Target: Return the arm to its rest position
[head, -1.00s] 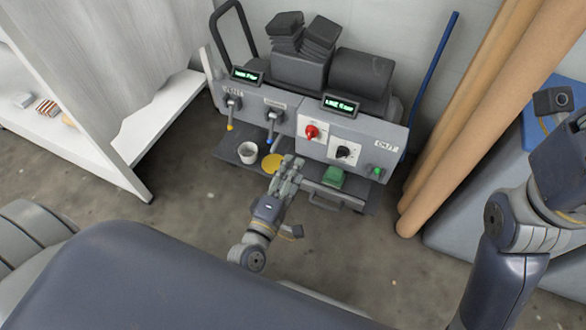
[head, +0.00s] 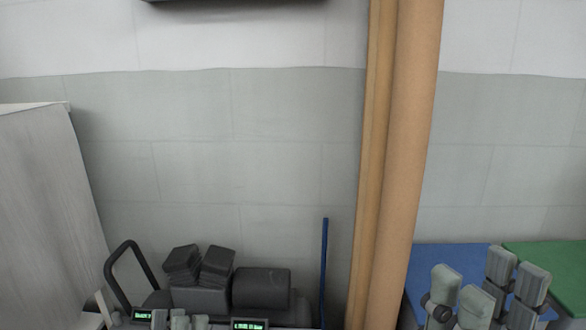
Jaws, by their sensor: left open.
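The top of the grey press (head: 200,298) shows at the bottom left, with its dark blocks and roller. Two small green-lit displays sit at the bottom edge; the right one (head: 249,324) is partly cut off. My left gripper (head: 180,320) shows only as grey fingertips at the bottom edge, in front of the press between the displays. It is open; the rest of it is out of view. My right gripper (head: 487,287) is raised at the lower right, with its grey finger pads spread apart and nothing between them. The press's controls and tray are out of view.
Tall tan rolls (head: 400,160) stand between my two grippers. A thin blue pole (head: 324,270) stands right of the press. A blue surface (head: 425,262) and a green one (head: 560,262) lie behind my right gripper. A whitish panel (head: 45,200) stands at the left.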

